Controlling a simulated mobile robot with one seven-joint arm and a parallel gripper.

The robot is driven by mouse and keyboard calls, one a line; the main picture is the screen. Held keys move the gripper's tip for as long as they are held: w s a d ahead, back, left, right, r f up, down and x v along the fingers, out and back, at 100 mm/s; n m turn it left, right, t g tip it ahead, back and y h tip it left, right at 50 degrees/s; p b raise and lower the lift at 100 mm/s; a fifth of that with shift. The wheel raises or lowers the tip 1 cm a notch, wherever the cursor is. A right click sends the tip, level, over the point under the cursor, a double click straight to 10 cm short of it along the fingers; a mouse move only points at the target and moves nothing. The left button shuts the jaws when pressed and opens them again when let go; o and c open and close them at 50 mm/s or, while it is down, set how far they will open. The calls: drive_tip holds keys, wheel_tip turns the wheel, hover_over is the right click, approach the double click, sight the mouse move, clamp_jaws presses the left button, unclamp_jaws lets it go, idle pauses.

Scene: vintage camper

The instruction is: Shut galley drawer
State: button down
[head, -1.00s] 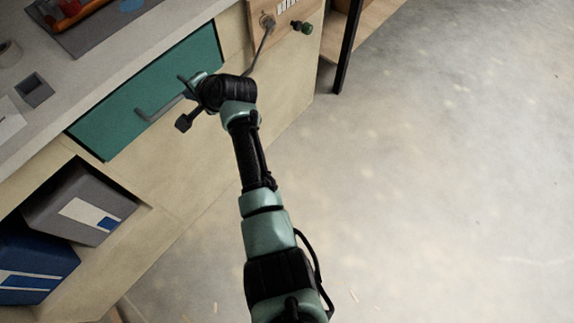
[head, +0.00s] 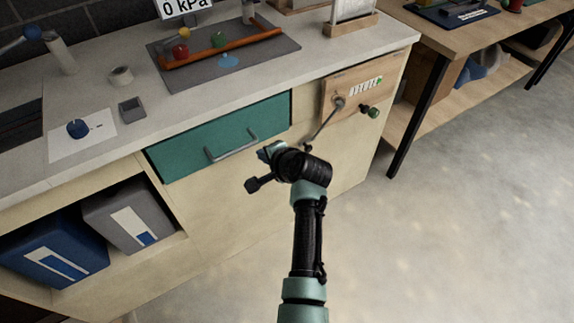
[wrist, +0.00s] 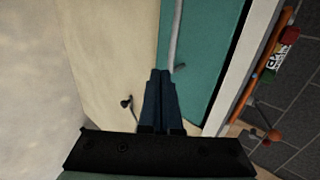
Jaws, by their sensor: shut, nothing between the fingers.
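The galley drawer has a teal front (head: 185,145) with a grey bar handle (head: 232,148), set in the pale wood cabinet below the counter. Its front looks about flush with the cabinet, with thin dark lines at its side edges; any small gap is hard to judge. My gripper (head: 268,152) is at the drawer's lower right corner in the head view, right of the handle. In the wrist view, my gripper's dark fingers (wrist: 160,76) are together and empty, with the handle (wrist: 175,35) and teal front (wrist: 212,55) just beyond. Contact with the drawer cannot be told.
Blue (head: 50,250) and grey (head: 128,212) bins fill the lower left shelf. The counter (head: 100,90) holds small items. Open floor (head: 450,240) lies right.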

drive_tip(key=p+v, duration=0.1)
drive_tip(key=v, duration=0.7)
wheel_tip(320, 180, up, 39)
drive_tip(key=d+n+t+h+p, duration=0.1)
drive_tip(key=n+t+h+p, duration=0.2)
drive_tip(key=n+t+p, duration=0.5)
drive_tip(key=s+r+n+t, duration=0.1)
drive_tip(key=s+r+t, duration=0.2)
drive_tip(key=r, duration=0.6)
drive_tip(key=s+r+n+t+h+p, duration=0.1)
drive_tip(key=s+r+t, duration=0.3)
drive_tip(key=s+r, duration=0.4)
drive_tip(key=s+r+n+t+h, duration=0.1)
drive_tip(key=s+r+n+t, duration=0.1)
drive_tip(key=s+r, duration=0.4)
wheel_tip(320, 180, up, 4)
drive_tip(key=shift+s+a+f+t+p, duration=0.15)
drive_tip(key=shift+s+a+t+p, duration=0.15)
drive_tip(key=shift+t, duration=0.4)
